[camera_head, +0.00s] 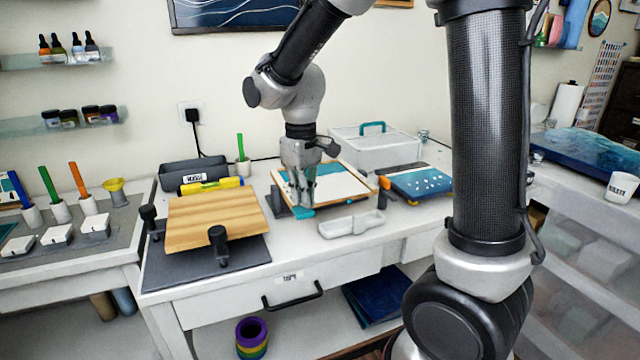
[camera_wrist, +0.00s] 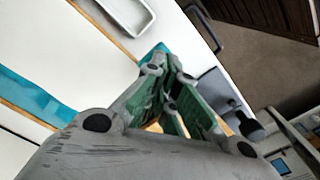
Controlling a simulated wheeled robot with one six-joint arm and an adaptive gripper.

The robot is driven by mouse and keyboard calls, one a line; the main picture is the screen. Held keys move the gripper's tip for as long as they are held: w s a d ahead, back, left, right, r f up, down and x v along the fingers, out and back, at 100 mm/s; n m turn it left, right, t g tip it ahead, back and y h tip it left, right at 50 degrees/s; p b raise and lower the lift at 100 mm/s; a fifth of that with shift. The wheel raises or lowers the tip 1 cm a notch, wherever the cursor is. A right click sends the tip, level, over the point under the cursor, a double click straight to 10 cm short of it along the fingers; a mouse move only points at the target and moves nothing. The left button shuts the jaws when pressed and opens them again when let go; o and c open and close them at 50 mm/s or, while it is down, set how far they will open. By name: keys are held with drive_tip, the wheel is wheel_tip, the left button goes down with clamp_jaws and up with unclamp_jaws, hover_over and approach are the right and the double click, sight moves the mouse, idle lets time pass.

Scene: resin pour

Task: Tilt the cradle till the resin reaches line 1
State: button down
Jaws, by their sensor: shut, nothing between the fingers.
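The cradle (camera_head: 345,172) lies on the bench as a wood-rimmed frame around a white panel. The panel also shows in the wrist view (camera_wrist: 60,50), with a teal band (camera_wrist: 30,97) across its left part, which may be the resin. Line 1 cannot be made out. My gripper (camera_head: 303,203) is shut and empty at the cradle's front left corner, pointing down. A teal piece (camera_head: 301,213) shows at its fingertips; in the wrist view it lies just beyond my gripper (camera_wrist: 168,68). I cannot tell whether they touch. The fingers hide part of that corner.
A pale tray (camera_head: 352,223) stands close in front of the cradle. A wooden board (camera_head: 215,218) with black clamps is left, near a dark bin (camera_head: 178,178). A white box (camera_head: 375,146) stands behind, and a teal panel (camera_head: 421,182) lies right.

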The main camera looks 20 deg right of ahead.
drive_tip(key=shift+f, duration=1.4)
idle(2.3)
drive_tip(key=shift+r, duration=2.95)
drive_tip(key=s+d+r+m+t, duration=0.2)
drive_tip(key=s+d+r+m, duration=0.1)
drive_tip(key=s+d, duration=0.4)
drive_tip(key=s+d+r+m+t, duration=0.2)
drive_tip(key=s+d, duration=0.6)
drive_tip(key=s, duration=0.4)
wheel_tip(320, 180, up, 2)
drive_tip(key=shift+r+m, duration=0.1)
drive_tip(key=shift+m, duration=0.4)
